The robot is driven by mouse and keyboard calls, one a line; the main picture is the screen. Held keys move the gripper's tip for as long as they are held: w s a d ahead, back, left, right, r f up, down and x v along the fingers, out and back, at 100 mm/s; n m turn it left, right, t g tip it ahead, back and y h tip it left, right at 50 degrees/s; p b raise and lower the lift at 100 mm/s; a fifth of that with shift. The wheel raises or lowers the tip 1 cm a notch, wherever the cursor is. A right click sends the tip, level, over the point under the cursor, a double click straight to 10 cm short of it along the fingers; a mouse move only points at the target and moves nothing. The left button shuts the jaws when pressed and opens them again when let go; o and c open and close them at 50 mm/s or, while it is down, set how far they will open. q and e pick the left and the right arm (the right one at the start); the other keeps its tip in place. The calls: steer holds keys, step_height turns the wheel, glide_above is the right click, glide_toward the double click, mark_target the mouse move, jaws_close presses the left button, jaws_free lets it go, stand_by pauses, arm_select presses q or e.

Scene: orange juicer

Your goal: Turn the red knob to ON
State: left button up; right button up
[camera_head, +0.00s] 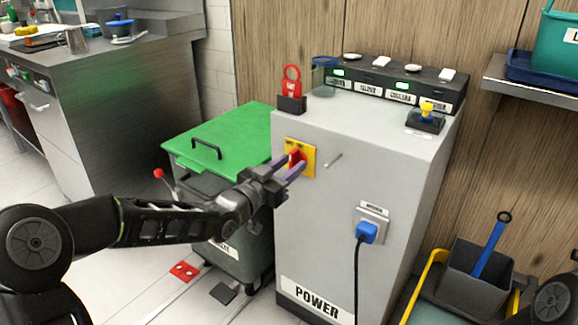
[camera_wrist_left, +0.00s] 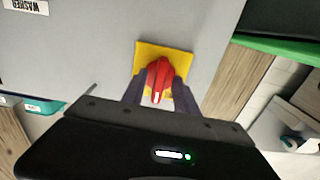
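The red knob (camera_head: 296,157) sits on a yellow plate (camera_head: 308,160) on the front of the grey power cabinet (camera_head: 335,225). In the left wrist view the red knob (camera_wrist_left: 158,80) stands out from the yellow plate (camera_wrist_left: 145,50), with a white mark at its end. My left gripper (camera_head: 293,166) is at the knob, with one finger on each side of it. In the left wrist view the fingers (camera_wrist_left: 158,88) flank the knob closely; whether both press on it is hard to tell. No ON lettering is readable. My right gripper is not in view.
A blue plug (camera_head: 367,232) with a black cable is in a socket lower right on the cabinet. A green-lidded bin (camera_head: 225,140) stands close left of it.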

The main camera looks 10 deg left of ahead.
arm_select(q)
steer(key=shift+s+a, duration=0.2)
steer(key=shift+s, duration=0.3)
steer(key=p+v, duration=0.2)
steer(key=v, duration=0.4)
steer(key=shift+s, duration=0.35)
steer(key=shift+a, duration=0.1)
